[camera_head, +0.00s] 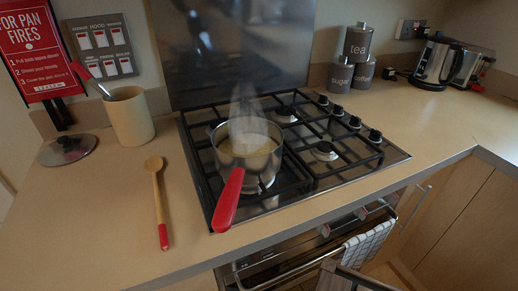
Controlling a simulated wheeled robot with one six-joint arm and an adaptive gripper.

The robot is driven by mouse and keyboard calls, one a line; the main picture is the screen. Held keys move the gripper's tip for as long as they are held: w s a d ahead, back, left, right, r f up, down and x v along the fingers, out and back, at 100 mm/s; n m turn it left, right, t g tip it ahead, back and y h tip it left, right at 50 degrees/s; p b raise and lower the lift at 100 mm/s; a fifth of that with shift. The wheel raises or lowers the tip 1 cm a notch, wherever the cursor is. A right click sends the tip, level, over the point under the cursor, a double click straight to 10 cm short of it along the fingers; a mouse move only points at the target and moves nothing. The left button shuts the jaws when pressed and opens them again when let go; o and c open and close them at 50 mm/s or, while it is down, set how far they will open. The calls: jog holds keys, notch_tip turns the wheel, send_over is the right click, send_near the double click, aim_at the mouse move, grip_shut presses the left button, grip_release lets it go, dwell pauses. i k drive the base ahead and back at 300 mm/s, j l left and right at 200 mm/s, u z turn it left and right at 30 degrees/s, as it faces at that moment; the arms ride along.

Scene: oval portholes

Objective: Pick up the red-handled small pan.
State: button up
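The small pan (247,150) is a metal saucepan with a long red handle (228,200). It stands upright on the front left burner of the black gas hob (330,176). Its handle points toward the front edge of the worktop and slightly left. Pale yellowish contents show inside, and steam rises from it. My gripper is not in view.
A wooden spoon (158,197) with a red end lies left of the hob. A lid (66,149) and a beige utensil pot (129,117) stand behind it. Canisters (356,44) and a kettle (436,62) are at the back right. A checked towel (367,243) hangs below the front edge.

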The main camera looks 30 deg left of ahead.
aim_at(248, 147)
jog(key=u, duration=1.55)
jog(key=k+j, duration=0.2)
jog(key=j, duration=0.2)
jog(key=k+j, duration=0.25)
jog(key=k+j+u, duration=0.1)
jog(key=j, duration=0.4)
jog(key=k, duration=0.1)
